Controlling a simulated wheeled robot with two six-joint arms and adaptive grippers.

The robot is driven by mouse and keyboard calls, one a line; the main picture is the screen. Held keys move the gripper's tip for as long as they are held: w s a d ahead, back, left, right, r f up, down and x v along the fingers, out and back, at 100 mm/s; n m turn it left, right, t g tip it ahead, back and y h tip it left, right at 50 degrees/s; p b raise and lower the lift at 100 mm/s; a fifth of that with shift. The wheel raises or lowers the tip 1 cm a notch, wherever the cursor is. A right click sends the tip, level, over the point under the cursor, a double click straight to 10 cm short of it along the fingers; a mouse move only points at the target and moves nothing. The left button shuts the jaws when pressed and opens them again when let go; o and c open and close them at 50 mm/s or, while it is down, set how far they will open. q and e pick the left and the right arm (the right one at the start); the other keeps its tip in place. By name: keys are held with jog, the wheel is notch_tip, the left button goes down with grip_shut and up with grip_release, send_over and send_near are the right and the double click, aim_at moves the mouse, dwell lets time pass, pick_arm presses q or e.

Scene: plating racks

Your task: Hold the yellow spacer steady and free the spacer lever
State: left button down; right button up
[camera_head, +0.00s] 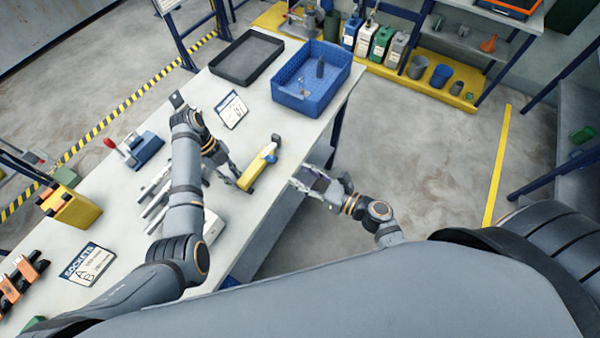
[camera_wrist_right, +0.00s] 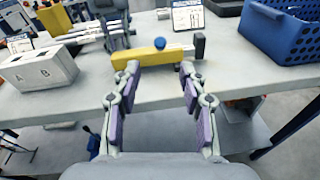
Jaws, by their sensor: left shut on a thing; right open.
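The yellow spacer (camera_head: 255,171) lies on the white table near its right edge, with a blue knob (camera_head: 271,158) on it, likely part of the lever. It also shows in the right wrist view as a yellow bar (camera_wrist_right: 146,55) with a blue round knob (camera_wrist_right: 159,43) on top and a grey end at the right. My left gripper (camera_head: 236,180) is shut on the near end of the yellow spacer. My right gripper (camera_head: 297,183) is open and empty at the table's edge, apart from the spacer. In the wrist view its fingers (camera_wrist_right: 160,75) point toward the spacer.
A blue basket (camera_head: 312,92) stands at the table's far right corner, beside a black tray (camera_head: 246,60). A small sign (camera_head: 231,110) stands behind the spacer. Table between spacer and basket is clear.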

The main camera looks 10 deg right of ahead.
aim_at(272, 159)
jog(key=shift+t+y, duration=0.4)
jog(key=shift+t, duration=0.3)
jog(key=x, duration=0.3)
jog(key=f+x, duration=0.1)
jog(key=x, duration=0.7)
jog(key=shift+w+a+f, duration=0.15)
jog(key=shift+a+f, duration=0.05)
jog(key=shift+f, duration=0.05)
grip_shut()
